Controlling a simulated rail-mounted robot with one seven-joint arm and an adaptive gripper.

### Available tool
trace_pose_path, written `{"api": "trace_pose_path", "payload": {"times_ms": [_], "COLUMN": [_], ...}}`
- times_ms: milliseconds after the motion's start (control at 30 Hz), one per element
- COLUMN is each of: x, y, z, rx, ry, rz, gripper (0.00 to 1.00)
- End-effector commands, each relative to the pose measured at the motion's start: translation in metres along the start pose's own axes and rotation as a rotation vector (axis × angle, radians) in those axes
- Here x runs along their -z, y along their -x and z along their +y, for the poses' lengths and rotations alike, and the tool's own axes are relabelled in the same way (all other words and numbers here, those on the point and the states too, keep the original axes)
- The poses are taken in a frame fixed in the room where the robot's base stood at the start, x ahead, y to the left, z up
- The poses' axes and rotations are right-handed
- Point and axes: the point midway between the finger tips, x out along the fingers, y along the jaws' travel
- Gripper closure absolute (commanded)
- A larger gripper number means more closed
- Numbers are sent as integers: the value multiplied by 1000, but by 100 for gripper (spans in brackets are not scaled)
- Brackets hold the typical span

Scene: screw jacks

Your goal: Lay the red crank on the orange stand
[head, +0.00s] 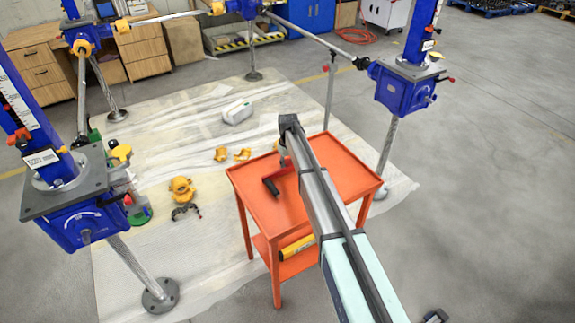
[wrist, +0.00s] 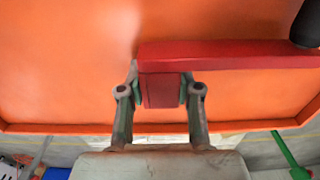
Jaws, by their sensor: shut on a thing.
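The red crank (wrist: 225,57) is a flat red bar with a black handle (wrist: 306,24) at the right in the wrist view. My gripper (wrist: 160,92) is shut on the red block at the bar's left end, one finger on each side. The orange stand (head: 328,153) is a two-level cart with a rimmed top. In the head view the crank (head: 283,173) is over its top, handle toward the front left. I cannot tell whether the crank touches the top. My arm hides part of the stand and my gripper's fingers there.
A yellow cylinder (head: 297,247) lies on the stand's lower shelf. Blue screw jacks (head: 406,88) on metal legs stand right and left, joined by rods. Yellow parts (head: 182,189) and a white item (head: 237,112) lie on the floor sheet. Much of the stand's top is clear.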

Motion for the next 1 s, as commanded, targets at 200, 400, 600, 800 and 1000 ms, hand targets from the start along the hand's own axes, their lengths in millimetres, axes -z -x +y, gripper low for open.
{"api": "trace_pose_path", "payload": {"times_ms": [200, 400, 600, 800, 1000], "x": [0, 0, -1, -2, -3], "y": [-3, -8, -13, -19, -24], "z": [0, 0, 0, -1, -1], "rx": [0, 1, 2, 3, 4], "ry": [0, 0, 0, 0, 0], "rz": [1, -1, -3, -7, -8], "gripper": [100, 100, 100, 100, 100]}}
